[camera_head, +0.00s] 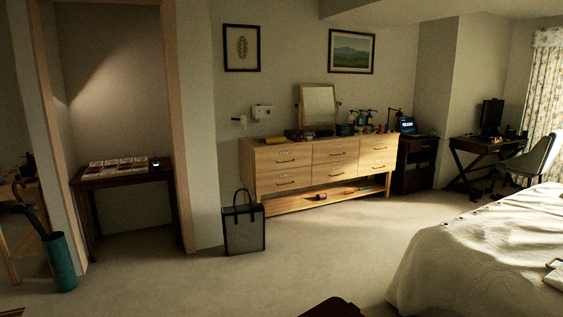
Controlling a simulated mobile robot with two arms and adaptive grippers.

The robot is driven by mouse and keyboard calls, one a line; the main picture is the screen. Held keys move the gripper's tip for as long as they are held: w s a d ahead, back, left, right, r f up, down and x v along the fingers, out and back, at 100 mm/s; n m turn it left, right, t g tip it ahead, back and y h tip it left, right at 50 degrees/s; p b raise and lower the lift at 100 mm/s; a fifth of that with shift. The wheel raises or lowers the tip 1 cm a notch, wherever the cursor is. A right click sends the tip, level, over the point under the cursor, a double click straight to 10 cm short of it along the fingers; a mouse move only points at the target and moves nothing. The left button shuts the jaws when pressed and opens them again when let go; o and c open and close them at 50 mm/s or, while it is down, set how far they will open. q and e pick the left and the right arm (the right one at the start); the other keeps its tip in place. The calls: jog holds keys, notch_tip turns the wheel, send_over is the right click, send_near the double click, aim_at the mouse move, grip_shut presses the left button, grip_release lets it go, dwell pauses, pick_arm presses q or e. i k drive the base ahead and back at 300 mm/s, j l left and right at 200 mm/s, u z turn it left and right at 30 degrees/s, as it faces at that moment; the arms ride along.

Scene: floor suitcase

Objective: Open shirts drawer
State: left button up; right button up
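A light wooden dresser (312,165) stands against the back wall in the head view. It has two rows of drawers with dark handles, and all of them look shut. Small pale labels show on several drawer fronts, but they are too small to read, so I cannot tell which one is the shirts drawer. The upper left drawer (270,160) and lower left drawer (270,182) are in plain view. Below the drawers is an open shelf (300,202) with a few small items. Neither of my grippers is in view.
A dark bag (244,232) stands on the floor before the dresser's left end. A bed (480,250) fills the lower right. A dark table (122,178) and teal umbrella stand (60,262) are at left. Carpet (320,250) before the dresser is clear.

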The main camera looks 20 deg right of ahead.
aim_at(284, 157)
jog(key=i+j+u, duration=0.1)
jog(key=i+u, duration=0.4)
jog(key=i, duration=0.8)
jog(key=i+j+z, duration=0.1)
jog(key=i, duration=0.4)
jog(key=i+j+z, duration=0.1)
jog(key=i, duration=0.4)
jog(key=i+j, duration=0.15)
jog(key=i, duration=0.35)
jog(key=i+l+z, duration=0.15)
jog(key=i+z, duration=0.35)
jog(key=i, duration=0.15)
jog(key=i+z, duration=0.5)
jog(key=i+j+z, duration=0.5)
jog(key=i, duration=0.2)
jog(key=i+l+z, duration=0.15)
jog(key=i+z, duration=0.25)
jog(key=i, duration=0.15)
jog(key=i+z, duration=0.4)
jog(key=i+l+u, duration=0.2)
jog(key=i+u, duration=0.2)
jog(key=i+l+u, duration=0.4)
jog(key=i, duration=0.2)
